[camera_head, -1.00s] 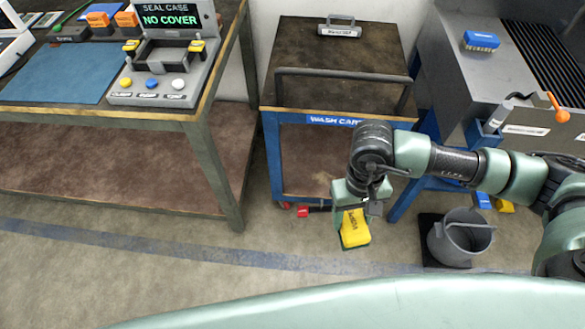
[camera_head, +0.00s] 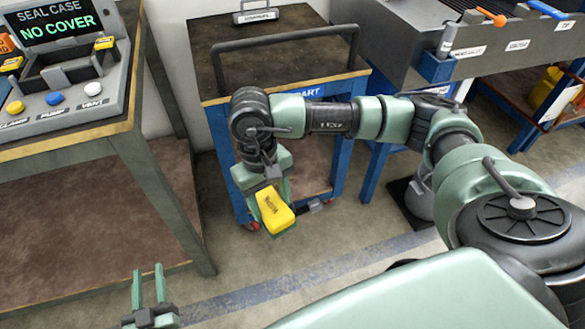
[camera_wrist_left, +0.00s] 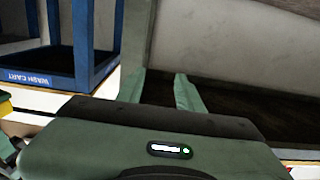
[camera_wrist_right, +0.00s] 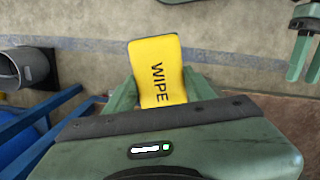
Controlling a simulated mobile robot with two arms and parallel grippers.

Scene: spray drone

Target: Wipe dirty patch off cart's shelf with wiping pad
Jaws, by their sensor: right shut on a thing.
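The wash cart (camera_head: 277,31) stands ahead in the head view, with a dark brown top, a blue frame and a lower shelf (camera_head: 312,172) partly hidden behind my right arm. I cannot make out a distinct dirty patch. My right gripper (camera_head: 268,192) is shut on the yellow wiping pad (camera_head: 275,214), in front of the cart and below its top. The pad reads "WIPE" in the right wrist view (camera_wrist_right: 157,62). My left gripper (camera_head: 148,285) is open and empty at the bottom left, its fingers apart in the left wrist view (camera_wrist_left: 160,92).
A bench (camera_head: 150,160) with a seal case device (camera_head: 60,75) stands left of the cart. A grey metal unit (camera_head: 390,35) stands close on the cart's right. A grey bucket (camera_wrist_right: 22,68) is on the floor. A black handrail (camera_head: 285,42) rises along the cart's near edge.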

